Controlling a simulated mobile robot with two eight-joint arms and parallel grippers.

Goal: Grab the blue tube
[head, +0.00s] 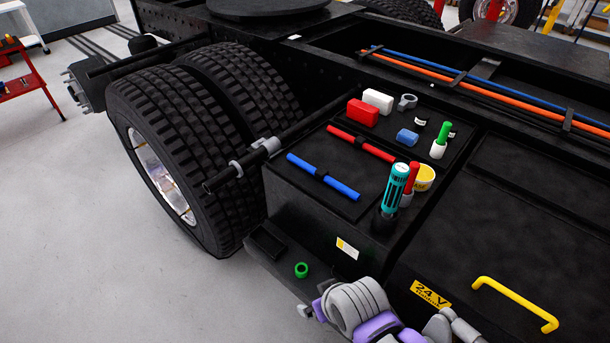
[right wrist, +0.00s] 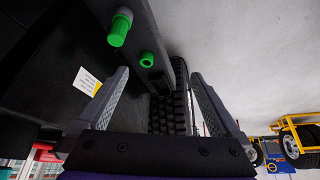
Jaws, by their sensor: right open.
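The blue tube (head: 309,169) lies on the left part of the black box top, with a dark band around its middle. It is not visible in the right wrist view. My right gripper (right wrist: 160,75) is open, with a clear gap between its two grey fingers and nothing held. In the head view my purple and grey arm shows at the bottom edge, in front of the box and below the tube, apart from it; its fingers are not clear there. My left gripper is not in view.
A red tube (head: 345,139), a teal tool (head: 395,188), a yellow tub (head: 424,177) and small red and white blocks share the black box top (head: 290,190). A green ring (head: 301,270) sits on the ledge below. A large tyre (head: 165,150) stands left; a yellow handle (head: 515,303) is right.

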